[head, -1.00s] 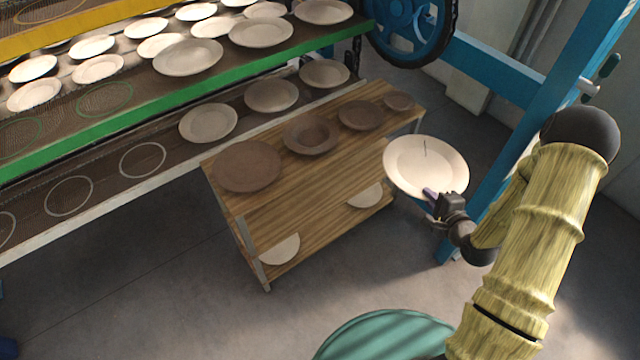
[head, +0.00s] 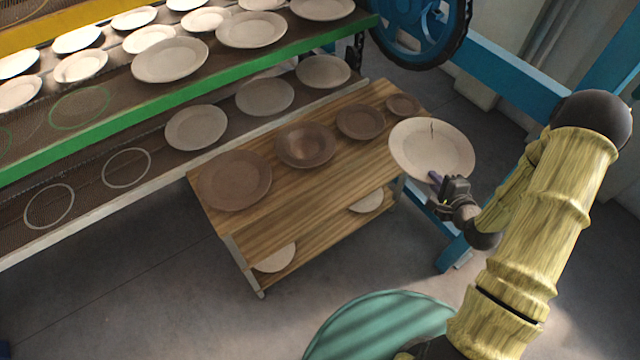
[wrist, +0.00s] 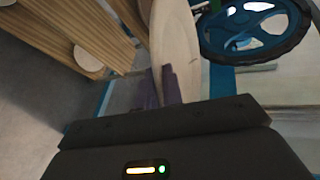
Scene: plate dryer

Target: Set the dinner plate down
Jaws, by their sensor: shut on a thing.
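The dinner plate (head: 432,147) is cream, with a dark crack line running in from its far rim. My gripper (head: 437,180) is shut on its near edge and holds it in the air, off the right end of the wooden cart (head: 300,190). In the wrist view the plate (wrist: 175,45) shows nearly edge-on, and the purple-grey fingertips (wrist: 165,85) pinch its rim. Part of the rim is hidden behind the fingers.
Dark brown dishes, including a large plate (head: 234,180) and a bowl (head: 306,146), stand along the cart top. Pale plates lie on its lower shelf. The rack (head: 100,125) has empty marked rings at left. A blue wheel (head: 425,25) and a green round surface (head: 380,325) are nearby.

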